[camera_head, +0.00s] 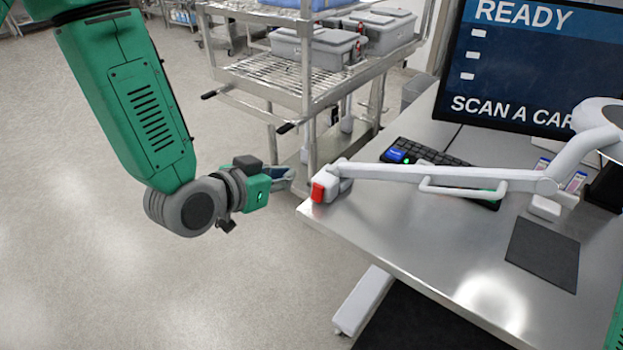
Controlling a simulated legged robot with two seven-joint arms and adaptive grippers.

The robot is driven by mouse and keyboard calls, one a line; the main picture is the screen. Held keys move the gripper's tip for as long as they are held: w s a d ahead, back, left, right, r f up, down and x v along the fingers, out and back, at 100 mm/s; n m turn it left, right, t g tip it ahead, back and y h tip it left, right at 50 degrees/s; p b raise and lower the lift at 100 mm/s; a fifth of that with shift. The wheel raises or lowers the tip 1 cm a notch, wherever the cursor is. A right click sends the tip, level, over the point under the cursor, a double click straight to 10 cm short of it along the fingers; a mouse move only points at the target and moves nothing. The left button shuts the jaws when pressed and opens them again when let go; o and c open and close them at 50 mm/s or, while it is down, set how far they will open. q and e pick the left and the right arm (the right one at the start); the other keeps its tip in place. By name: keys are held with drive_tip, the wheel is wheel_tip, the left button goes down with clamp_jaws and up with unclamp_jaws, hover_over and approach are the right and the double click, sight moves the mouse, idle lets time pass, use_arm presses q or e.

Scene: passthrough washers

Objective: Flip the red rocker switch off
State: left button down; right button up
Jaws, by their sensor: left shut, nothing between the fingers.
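The red rocker switch (318,192) is on the left face of a small white housing (335,182) at the near left corner of the metal desk. Which way the rocker is tipped is too small to tell. My left gripper (288,178) is shut and empty, just left of the switch and off the desk's edge. Its fingers point right, toward the switch, with a small gap showing between them. My right gripper is not in view.
A long white jointed arm (450,177) runs above the desk (400,240) from the housing. A keyboard (425,158), a monitor (530,65) and a dark pad (543,253) are on the desk. A wire cart (280,78) with grey bins stands behind. Open floor lies left.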

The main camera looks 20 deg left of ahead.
use_arm(q)
drive_tip(key=p, duration=0.1)
hover_over(322, 180)
drive_tip(key=s, duration=0.2)
drive_tip(key=f, duration=0.3)
drive_tip(key=shift+s+a+f, duration=0.1)
drive_tip(key=shift+a+f, duration=0.25)
drive_tip(key=shift+f, duration=0.05)
drive_tip(key=f, duration=0.2)
drive_tip(key=shift+s+a+f+p, duration=0.15)
drive_tip(key=shift+s+f+p, duration=0.15)
drive_tip(key=shift+f+p, duration=0.05)
drive_tip(key=shift+s+a+f, duration=0.1)
drive_tip(key=shift+f, duration=0.55)
